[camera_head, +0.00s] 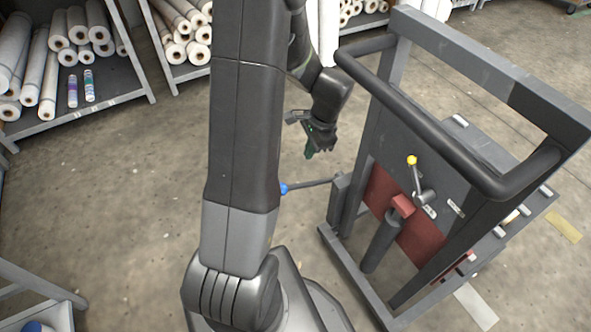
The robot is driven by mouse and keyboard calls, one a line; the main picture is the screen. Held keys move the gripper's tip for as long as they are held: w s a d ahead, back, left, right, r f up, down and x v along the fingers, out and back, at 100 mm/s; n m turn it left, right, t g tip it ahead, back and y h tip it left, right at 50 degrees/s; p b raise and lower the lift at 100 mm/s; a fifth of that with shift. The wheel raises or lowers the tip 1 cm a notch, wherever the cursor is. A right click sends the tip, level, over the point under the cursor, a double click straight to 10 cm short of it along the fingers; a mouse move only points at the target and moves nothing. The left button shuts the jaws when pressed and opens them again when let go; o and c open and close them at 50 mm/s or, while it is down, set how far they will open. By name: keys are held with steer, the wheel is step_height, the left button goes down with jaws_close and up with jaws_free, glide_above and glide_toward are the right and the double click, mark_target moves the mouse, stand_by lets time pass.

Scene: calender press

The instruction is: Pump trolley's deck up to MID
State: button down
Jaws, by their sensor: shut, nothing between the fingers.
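The trolley (545,94) stands at the right, a dark grey frame with a thick black push bar (435,128) at the top. Its deck (480,160) shows partly behind the frame, with a red panel (422,240) below it. A rod with a blue knob (284,189), seemingly the pump lever, sticks out left from the trolley's lower part, nearly level. A short lever with a yellow knob (412,160) points up beside a dark cylinder (382,240). My gripper (309,153) is shut and empty, above and apart from the blue knob. No MID mark is readable.
Shelves with white rolls (85,30) and two small bottles (80,88) stand at the back left. A grey rack (40,290) is at the bottom left. Several pale tags (546,190) line the trolley's right side. Concrete floor (120,200) is clear at left.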

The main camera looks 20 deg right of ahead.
steer(key=b, duration=0.2)
glide_toward(288, 187)
step_height(288, 187, down, 3)
steer(key=d, duration=0.2)
steer(key=shift+w+a+f, duration=0.2)
steer(key=shift+a+f, duration=0.4)
steer(key=shift+a, duration=0.2)
steer(key=shift+w+a+f, duration=0.15)
steer(key=shift+a+f, duration=0.45)
steer(key=shift+a, duration=0.2)
steer(key=shift+f, duration=0.1)
